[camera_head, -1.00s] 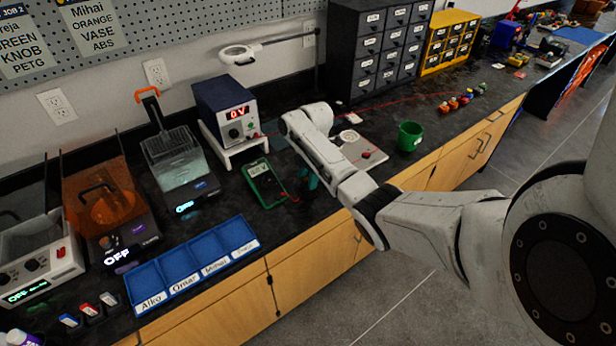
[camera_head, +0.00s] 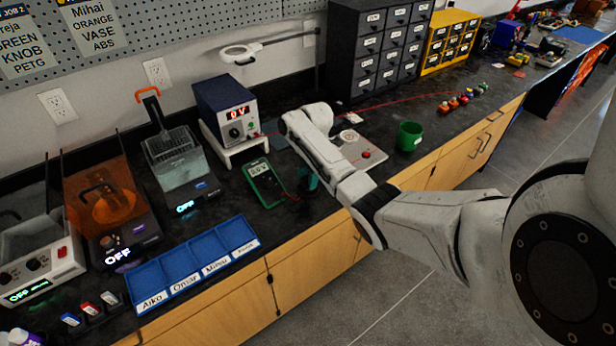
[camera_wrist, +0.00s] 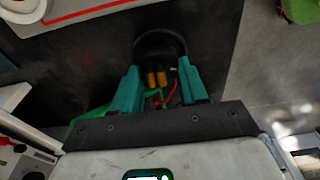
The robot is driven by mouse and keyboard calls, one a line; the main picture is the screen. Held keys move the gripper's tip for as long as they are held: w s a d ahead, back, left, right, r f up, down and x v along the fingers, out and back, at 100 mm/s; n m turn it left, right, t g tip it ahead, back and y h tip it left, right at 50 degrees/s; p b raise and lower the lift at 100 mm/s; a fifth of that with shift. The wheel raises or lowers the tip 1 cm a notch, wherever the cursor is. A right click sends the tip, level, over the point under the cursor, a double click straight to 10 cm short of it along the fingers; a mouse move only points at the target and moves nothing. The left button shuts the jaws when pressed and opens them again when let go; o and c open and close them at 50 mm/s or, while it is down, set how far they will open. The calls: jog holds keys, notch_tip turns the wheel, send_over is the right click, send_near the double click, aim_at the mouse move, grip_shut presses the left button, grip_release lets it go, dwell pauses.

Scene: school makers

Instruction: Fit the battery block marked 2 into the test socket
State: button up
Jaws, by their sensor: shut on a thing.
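My gripper (camera_wrist: 160,85) has teal fingers and is shut on a dark block with orange cylinders (camera_wrist: 157,79) between the fingertips. A dark round shape lies just beyond it, and red and green wires show behind. No number on the held block is visible, so I cannot tell whether it is block 2. In the head view my gripper (camera_head: 308,180) points down over the black bench, right of the green meter (camera_head: 264,183), and my arm hides most of it. I cannot make out the test socket or whether the block touches it. A pale board with a red knob (camera_head: 366,154) lies beyond my arm.
A power supply (camera_head: 228,112) on a white stand is behind the meter. Blue labelled trays (camera_head: 195,262) lie front left. A green cup (camera_head: 410,135) stands near the bench's front edge, right of the board. Several small coloured things (camera_head: 462,98) lie farther right. Drawer cabinets (camera_head: 376,50) stand behind.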

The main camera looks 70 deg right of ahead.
jog(key=shift+f+b, duration=0.5)
jog(key=shift+f, duration=0.15)
jog(key=o, duration=0.8)
jog(key=shift+r, duration=0.2)
jog(key=shift+s+d+r+p, duration=0.1)
jog(key=shift+d+r+p, duration=0.05)
jog(key=shift+r+p, duration=1.15)
jog(key=shift+s+d+r+p, duration=0.1)
jog(key=shift+d+r+p, duration=0.05)
jog(key=shift+r+p, duration=1.15)
jog(key=shift+s+d+r+p, duration=0.15)
jog(key=shift+r+p, duration=0.75)
jog(key=shift+r, duration=0.7)
notch_tip(320, 180, up, 2)
jog(key=shift+d+r, duration=0.1)
jog(key=shift+r, duration=0.05)
